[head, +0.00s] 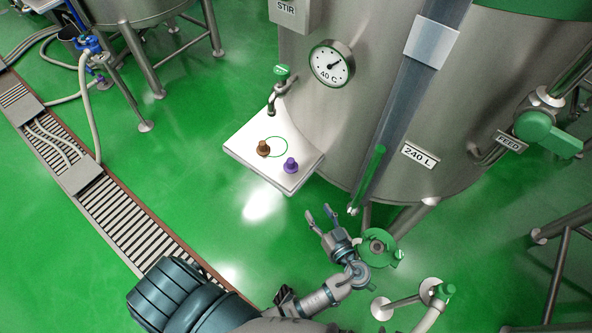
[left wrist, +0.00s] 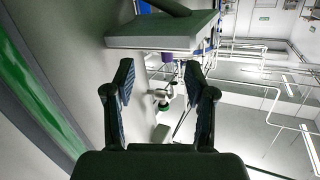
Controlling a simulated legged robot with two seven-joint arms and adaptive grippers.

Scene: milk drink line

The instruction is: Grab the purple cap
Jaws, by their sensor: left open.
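The purple cap (head: 291,165) stands on the white shelf (head: 240,152) fixed to the steel tank, near the shelf's front right corner. A brown cap (head: 263,148) stands to its left, by a green ring marking on the shelf. My left gripper (head: 319,217) is open and empty, below and to the right of the shelf, apart from the caps. In the left wrist view the open fingers (left wrist: 160,90) point toward the shelf (left wrist: 155,42), which shows edge-on above them. My right gripper is not in view.
The large tank (head: 400,110) stands behind the shelf, with a gauge (head: 332,63) and a sight tube (head: 408,90). A green-handled tap (head: 280,80) hangs over the shelf's back. A green valve fitting (head: 379,249) is close beside my left gripper. Green floor lies open left of the shelf.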

